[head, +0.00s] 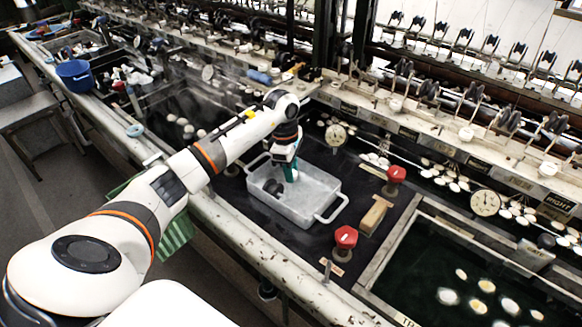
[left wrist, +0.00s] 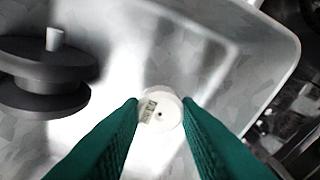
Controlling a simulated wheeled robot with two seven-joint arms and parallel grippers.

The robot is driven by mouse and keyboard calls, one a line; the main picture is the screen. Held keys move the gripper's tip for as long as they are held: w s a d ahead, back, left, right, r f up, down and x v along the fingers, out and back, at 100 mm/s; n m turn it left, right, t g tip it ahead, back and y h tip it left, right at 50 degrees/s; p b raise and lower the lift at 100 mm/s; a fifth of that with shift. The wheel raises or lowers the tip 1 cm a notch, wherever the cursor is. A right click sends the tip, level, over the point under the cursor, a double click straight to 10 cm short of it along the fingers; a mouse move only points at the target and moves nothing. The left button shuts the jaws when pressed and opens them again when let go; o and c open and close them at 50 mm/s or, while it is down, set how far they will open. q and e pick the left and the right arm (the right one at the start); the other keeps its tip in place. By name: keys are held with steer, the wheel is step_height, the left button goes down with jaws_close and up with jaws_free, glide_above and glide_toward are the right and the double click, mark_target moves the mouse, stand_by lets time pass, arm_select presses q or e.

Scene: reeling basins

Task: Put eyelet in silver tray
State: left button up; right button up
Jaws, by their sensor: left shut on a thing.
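The silver tray (head: 316,192) is a metal pan with two loop handles, standing on the dark bench top in the middle of the head view. Its inside also fills much of the left wrist view (left wrist: 215,62). My left gripper (head: 291,176) reaches down over the tray with its green fingers. In the left wrist view the fingertips (left wrist: 161,112) are shut on the eyelet (left wrist: 160,106), a small round white piece with a dark hole and a small label. Tray metal shows behind it; I cannot tell whether it touches the bottom. The eyelet cannot be made out in the head view.
A dark spool-like piece (left wrist: 45,80) lies in the tray, left of the eyelet; it also shows in the head view (head: 272,187). Two red knobs (head: 346,237) and a wooden block (head: 375,216) stand right of the tray. A water basin (head: 450,262) lies further right.

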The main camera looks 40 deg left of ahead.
steer(key=shift+a, duration=0.1)
arm_select(q)
steer(key=shift+f, duration=0.15)
steer(key=o, duration=0.7)
steer(key=shift+c, duration=0.2)
arm_select(e)
steer(key=shift+a+f, duration=0.15)
steer(key=shift+a, duration=0.1)
